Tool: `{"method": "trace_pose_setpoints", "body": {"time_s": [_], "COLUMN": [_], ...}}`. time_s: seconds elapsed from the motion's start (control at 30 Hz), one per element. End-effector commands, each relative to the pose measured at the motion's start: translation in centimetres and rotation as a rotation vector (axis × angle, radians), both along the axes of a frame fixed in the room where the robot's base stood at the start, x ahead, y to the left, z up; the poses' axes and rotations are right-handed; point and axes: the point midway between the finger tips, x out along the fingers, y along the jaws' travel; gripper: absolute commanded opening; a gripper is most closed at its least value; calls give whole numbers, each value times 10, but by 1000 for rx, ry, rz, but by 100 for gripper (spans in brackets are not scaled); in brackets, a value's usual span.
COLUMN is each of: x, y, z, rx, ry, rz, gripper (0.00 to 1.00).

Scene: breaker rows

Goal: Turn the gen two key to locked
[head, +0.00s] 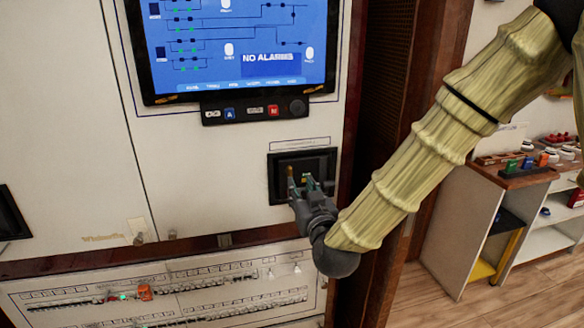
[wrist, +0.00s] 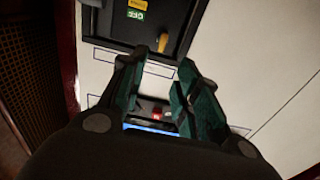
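A black recessed switch panel (head: 274,178) is set in the white cabinet front below the screen. It also shows at the top of the wrist view (wrist: 110,20). A brass-coloured handle (wrist: 187,35) sticks out of it, beside a green OFF label (wrist: 135,14) and a yellow label (wrist: 138,4). I cannot read any text naming this gen two, nor tell whether the handle is the key. My gripper (head: 309,186) is in front of the panel, partly hiding it. In the wrist view its green-padded fingers (wrist: 163,62) are apart and empty, with the handle just beyond the right fingertip.
A blue screen (head: 240,45) reading NO ALARMS is above, with a small button strip (head: 255,109) under it. Breaker rows (head: 165,300) with an orange piece (head: 145,291) and a green light are below. A shelf (head: 465,225) stands right, past open floor.

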Motion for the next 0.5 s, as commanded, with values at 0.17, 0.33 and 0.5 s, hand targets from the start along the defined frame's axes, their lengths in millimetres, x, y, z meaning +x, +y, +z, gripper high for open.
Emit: {"method": "trace_pose_setpoints", "body": {"time_s": [0.17,0.33,0.5], "x": [26,53,76], "y": [7,14,20], "z": [1,1,1], "rx": [0,-1,-1], "ry": [1,2,2], "rz": [0,-1,-1], "gripper": [32,32,32]}}
